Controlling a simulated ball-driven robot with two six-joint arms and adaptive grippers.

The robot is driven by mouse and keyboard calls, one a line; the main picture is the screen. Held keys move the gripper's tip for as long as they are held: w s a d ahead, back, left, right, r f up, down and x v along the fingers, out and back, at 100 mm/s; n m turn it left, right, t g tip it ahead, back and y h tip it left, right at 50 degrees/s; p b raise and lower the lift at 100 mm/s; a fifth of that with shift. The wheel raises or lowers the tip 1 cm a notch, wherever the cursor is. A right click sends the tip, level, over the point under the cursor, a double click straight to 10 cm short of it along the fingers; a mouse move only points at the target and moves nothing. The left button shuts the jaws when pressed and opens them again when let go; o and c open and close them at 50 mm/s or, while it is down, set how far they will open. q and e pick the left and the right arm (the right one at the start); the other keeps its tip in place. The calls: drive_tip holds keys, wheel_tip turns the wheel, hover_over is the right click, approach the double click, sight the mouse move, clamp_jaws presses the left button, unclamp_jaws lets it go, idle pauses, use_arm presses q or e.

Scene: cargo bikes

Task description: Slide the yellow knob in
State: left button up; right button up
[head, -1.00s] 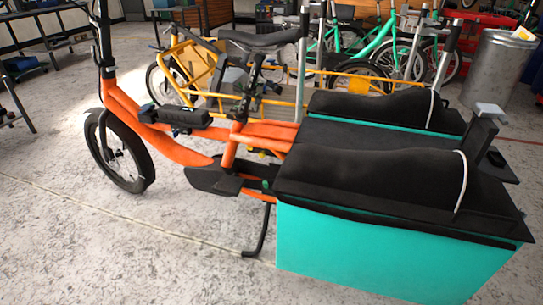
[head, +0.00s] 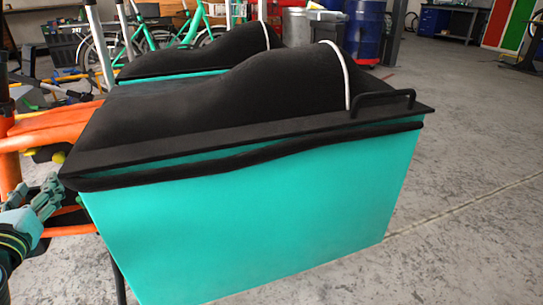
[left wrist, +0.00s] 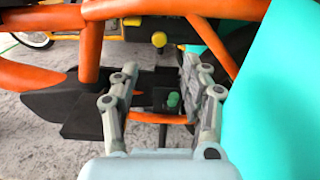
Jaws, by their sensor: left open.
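The small yellow knob (left wrist: 159,39) shows in the left wrist view, just beyond the fingertips, below an orange frame tube. In the head view a yellow part (head: 58,156) shows at the left, beside the teal box's front-left corner; I cannot tell if it is the same knob. My left gripper (left wrist: 160,65) is open and empty, its fingers spread either side of the line towards the knob. In the head view my left gripper (head: 50,190) is at the left edge, low beside the box. My right gripper is not in view.
A green knob (left wrist: 173,100) sits lower between the fingers. The orange bike frame (head: 50,125) and teal cargo box (head: 250,220) with black cover (head: 230,95) stand close by. Black frame parts (left wrist: 75,110) lie left of the fingers. Open floor (head: 470,230) is at the right.

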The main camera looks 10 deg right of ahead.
sight(58, 159)
use_arm(q)
drive_tip(key=x, duration=0.5)
drive_tip(key=b+x, duration=0.1)
drive_tip(key=x, duration=0.4)
drive_tip(key=shift+f, duration=0.25)
drive_tip(key=shift+w+a, duration=0.1)
drive_tip(key=shift+w, duration=0.4)
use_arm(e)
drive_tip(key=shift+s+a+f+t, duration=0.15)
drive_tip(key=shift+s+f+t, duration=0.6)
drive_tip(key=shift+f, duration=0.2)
use_arm(q)
clamp_jaws()
